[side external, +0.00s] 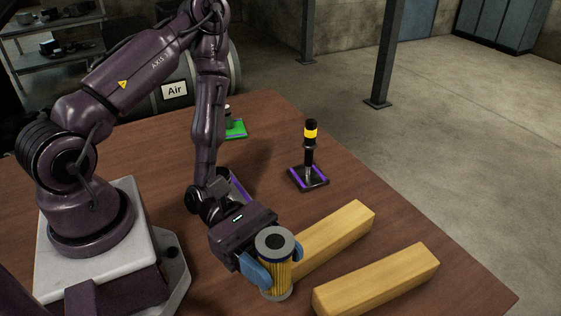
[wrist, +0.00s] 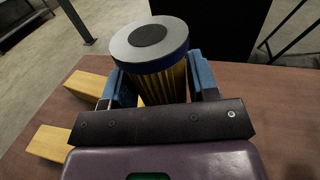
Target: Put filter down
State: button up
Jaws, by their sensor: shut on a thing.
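The filter (side external: 276,267) is a yellow pleated cylinder with a grey top cap that has a dark round centre. My gripper (side external: 268,272) is shut on it, with blue fingers on either side. The filter stands upright in the grip at the front of the brown table, left of the wooden blocks. I cannot tell whether its base touches the table. In the wrist view the filter (wrist: 165,85) fills the space between the blue fingers (wrist: 160,85), and its lower part is hidden behind the gripper body.
Two wooden blocks lie on the table, one (side external: 335,238) close beside the filter and one (side external: 378,280) farther right. A black tool with a yellow band (side external: 310,145) stands on a purple-edged pad (side external: 308,178). A green pad (side external: 236,129) lies farther back. The right table area (side external: 395,215) is clear.

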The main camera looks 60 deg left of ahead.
jog(key=w+a+n+t+y, duration=0.55)
jog(key=w+a, duration=0.25)
jog(key=a, duration=0.5)
jog(key=w+a+n+t+y, duration=0.5)
jog(key=w+a+t+y, duration=0.15)
jog(key=a, duration=0.65)
jog(key=w+a+r+n+y, duration=0.25)
jog(key=a+n+y, duration=0.5)
jog(key=a, duration=0.75)
jog(key=shift+m+y, duration=0.55)
jog(key=shift+m, duration=0.05)
jog(key=shift+w+a+f, duration=1.2)
jog(key=shift+w+f, duration=0.7)
jog(key=shift+f, duration=0.15)
jog(key=shift+w+a+f, duration=1.2)
jog(key=shift+w+f, duration=0.65)
jog(key=shift+f, duration=0.2)
jog(key=shift+w+a+f, duration=1.2)
jog(key=shift+w+f, duration=0.7)
jog(key=shift+f, duration=0.15)
jog(key=shift+f, duration=0.1)
jog(key=o, duration=1)
jog(key=shift+c, duration=0.2)
